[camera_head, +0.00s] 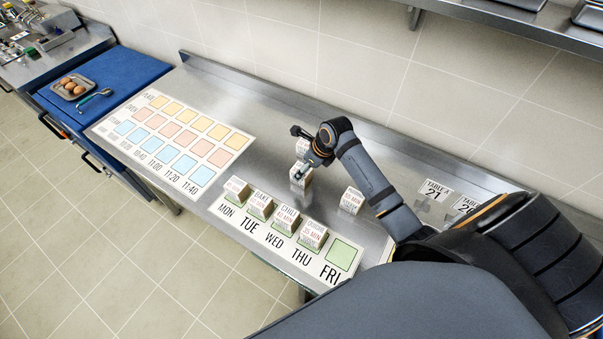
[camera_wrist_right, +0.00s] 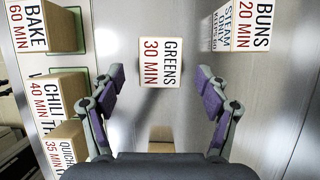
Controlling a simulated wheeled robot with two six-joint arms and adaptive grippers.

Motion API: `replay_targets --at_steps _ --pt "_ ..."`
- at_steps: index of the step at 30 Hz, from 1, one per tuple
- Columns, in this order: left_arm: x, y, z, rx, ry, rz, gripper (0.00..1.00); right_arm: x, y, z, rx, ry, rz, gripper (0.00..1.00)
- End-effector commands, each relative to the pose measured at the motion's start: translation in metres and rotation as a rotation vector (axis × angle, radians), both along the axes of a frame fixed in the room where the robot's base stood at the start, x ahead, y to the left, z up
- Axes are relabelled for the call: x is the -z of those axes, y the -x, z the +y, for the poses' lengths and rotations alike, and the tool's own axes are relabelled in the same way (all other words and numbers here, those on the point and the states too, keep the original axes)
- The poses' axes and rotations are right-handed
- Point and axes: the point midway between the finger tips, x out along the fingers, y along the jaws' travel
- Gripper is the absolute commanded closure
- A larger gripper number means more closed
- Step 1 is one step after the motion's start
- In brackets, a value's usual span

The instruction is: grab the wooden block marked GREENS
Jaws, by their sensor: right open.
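The wooden block marked GREENS, 30 MIN (camera_wrist_right: 161,60), shows label up in the middle of the right wrist view. In the head view it is the block (camera_head: 300,177) on the steel counter, just below my right gripper (camera_head: 306,164) and partly hidden by it. In the wrist view my right gripper (camera_wrist_right: 161,76) is open, with one finger on each side of the block and a gap on both sides. I cannot tell whether the fingertips are above the block or down beside it. My left gripper is not in view.
The BUNS block (camera_wrist_right: 246,24) stands on the wall side, close to the GREENS block. Another block (camera_head: 351,200) stands to the right. A weekday board (camera_head: 343,254) carries a row of blocks in front, including BAKE (camera_wrist_right: 28,24). Clear counter (camera_head: 262,135) lies to the left.

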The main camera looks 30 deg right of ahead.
Motion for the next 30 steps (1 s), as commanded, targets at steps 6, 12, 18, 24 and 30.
replay_targets --at_steps 6,12,18,24,30 --pt "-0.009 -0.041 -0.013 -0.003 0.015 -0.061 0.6 0.013 -0.004 0.002 0.0 -0.003 0.003 0.25" --pt "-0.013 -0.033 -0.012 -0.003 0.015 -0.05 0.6 0.044 -0.014 0.006 0.0 -0.001 0.002 0.25" --pt "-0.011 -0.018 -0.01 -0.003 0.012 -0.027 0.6 0.05 -0.016 0.007 -0.002 0.0 -0.001 0.25" --pt "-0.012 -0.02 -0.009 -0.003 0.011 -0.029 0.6 0.05 -0.016 0.007 -0.001 0.0 0.0 0.41" --pt "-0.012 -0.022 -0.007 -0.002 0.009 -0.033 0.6 0.05 -0.016 0.007 -0.001 0.0 0.0 0.68"
